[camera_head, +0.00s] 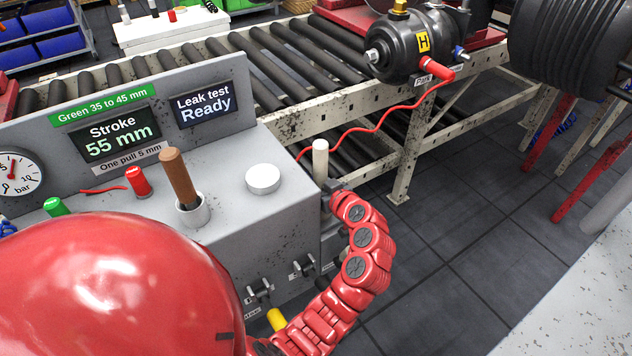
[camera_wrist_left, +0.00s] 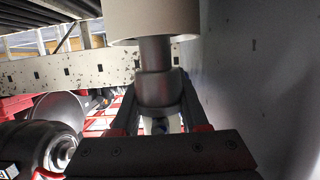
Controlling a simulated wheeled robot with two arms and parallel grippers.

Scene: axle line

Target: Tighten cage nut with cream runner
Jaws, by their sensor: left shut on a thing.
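The cream runner (camera_head: 320,160) stands upright at the right end of the grey console. My left gripper (camera_head: 328,192) is shut on its grey lower part. In the left wrist view the cream cylinder of the runner (camera_wrist_left: 155,20) is above its grey stem, between the fingers (camera_wrist_left: 158,122). A black brake chamber (camera_head: 405,45) marked H is at the far conveyor edge, with a silver bolt end (camera_head: 373,56) facing left. I cannot make out clearly whether this bears the cage nut. The runner is well apart from the chamber. My right gripper is not in view.
The console (camera_head: 235,165) shows Stroke 55 mm and Leak test Ready. A wooden-handled lever (camera_head: 178,178) and a white button (camera_head: 263,178) stand on it. Clips (camera_head: 303,265) and a yellow piece (camera_head: 277,320) are on its front. A red hose (camera_head: 375,128) runs to the chamber.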

